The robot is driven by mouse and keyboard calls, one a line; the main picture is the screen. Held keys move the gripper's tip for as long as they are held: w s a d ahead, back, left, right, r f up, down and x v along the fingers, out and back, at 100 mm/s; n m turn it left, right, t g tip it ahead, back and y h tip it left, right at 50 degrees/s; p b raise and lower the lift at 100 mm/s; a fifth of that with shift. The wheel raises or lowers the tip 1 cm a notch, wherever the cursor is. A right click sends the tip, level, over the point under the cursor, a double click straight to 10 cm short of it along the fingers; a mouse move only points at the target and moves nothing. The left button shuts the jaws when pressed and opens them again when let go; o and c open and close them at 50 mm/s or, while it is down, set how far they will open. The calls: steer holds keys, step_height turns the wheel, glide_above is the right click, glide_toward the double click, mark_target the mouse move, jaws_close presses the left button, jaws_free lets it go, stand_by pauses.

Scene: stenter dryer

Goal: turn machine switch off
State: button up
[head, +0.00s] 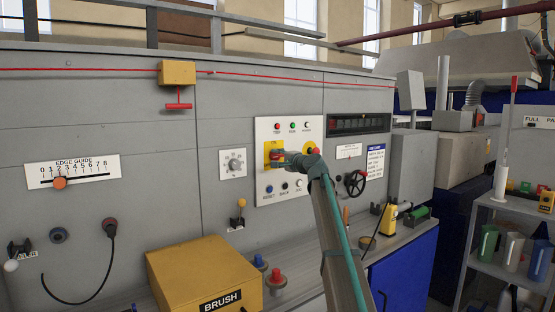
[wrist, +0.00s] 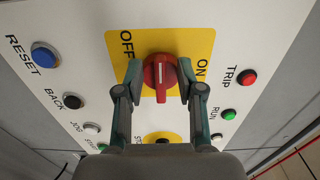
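The machine switch is a red rotary knob (wrist: 160,78) with a white line, on a yellow plate (wrist: 190,42) marked OFF and ON. In the wrist view OFF is at upper left and ON at right. The white line runs nearly up and down the picture, between the labels; I cannot tell which it indicates. My gripper (wrist: 161,74) is open, one finger on each side of the knob, with narrow gaps showing. In the head view my gripper (head: 284,158) is at the control panel (head: 264,132) and hides most of the knob.
The blue RESET button (wrist: 45,55), black BACK button (wrist: 73,102), red TRIP lamp (wrist: 249,77) and green RUN lamp (wrist: 229,115) are near the fingers. A black handwheel (head: 356,183) is right of the panel. A yellow BRUSH box (head: 190,272) stands below left.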

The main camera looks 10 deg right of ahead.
steer(key=shift+s, duration=0.1)
steer(key=v, duration=1.2)
